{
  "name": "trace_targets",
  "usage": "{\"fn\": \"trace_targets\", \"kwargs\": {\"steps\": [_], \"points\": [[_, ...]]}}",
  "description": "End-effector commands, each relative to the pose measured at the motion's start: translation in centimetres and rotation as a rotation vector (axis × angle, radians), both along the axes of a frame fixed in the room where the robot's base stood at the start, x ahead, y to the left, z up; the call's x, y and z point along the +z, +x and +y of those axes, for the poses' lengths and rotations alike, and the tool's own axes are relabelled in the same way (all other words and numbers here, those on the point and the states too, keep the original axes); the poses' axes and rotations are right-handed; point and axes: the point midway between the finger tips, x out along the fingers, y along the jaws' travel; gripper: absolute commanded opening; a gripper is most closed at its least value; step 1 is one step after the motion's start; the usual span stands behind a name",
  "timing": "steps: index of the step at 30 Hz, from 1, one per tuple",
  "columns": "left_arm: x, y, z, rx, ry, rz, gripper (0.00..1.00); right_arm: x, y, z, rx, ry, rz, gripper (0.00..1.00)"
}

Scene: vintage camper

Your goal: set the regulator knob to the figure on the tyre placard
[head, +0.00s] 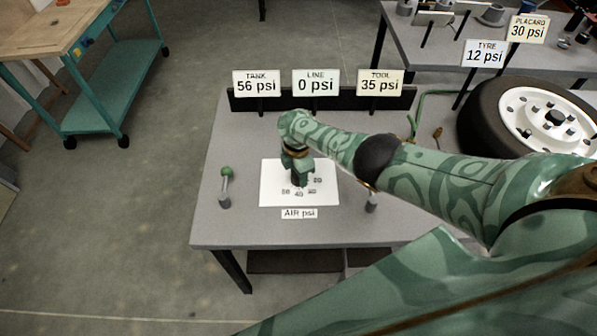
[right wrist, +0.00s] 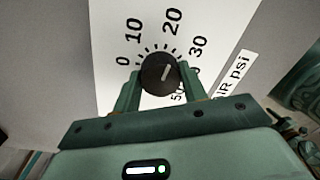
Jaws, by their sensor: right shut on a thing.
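The regulator knob (right wrist: 158,73) is round and black with a pale pointer line. In the right wrist view the line points near the 20, slightly towards the 30. The white dial card (head: 270,185) lies on the grey bench around the knob, above the AIR psi label (head: 299,214). My right gripper (right wrist: 158,88) is shut on the knob, a finger on each side; in the head view the gripper (head: 298,170) mostly hides it. The placard sign (head: 528,29) reads 30 psi. My left gripper is not in view.
Signs read TANK 56 psi (head: 257,83), LINE 0 psi (head: 316,83), TOOL 35 psi (head: 380,83) and TYRE 12 psi (head: 485,53). A green-topped lever (head: 226,174) stands left of the card. A white-rimmed tyre (head: 490,115) lies at right. A teal cart (head: 120,75) stands at upper left.

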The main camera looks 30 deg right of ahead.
Motion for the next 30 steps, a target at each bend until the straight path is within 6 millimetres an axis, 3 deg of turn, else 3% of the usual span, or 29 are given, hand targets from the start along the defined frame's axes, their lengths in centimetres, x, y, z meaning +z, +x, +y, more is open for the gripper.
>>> {"fn": "trace_targets", "kwargs": {"steps": [15, 30], "points": [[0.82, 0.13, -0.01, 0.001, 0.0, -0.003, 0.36, 0.09, -0.02, -0.08, -0.452, -0.001, 0.001, 0.2], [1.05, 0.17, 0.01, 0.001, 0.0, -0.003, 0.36, 0.04, -0.03, -0.16, -0.654, -0.001, 0.0, 0.2]]}}
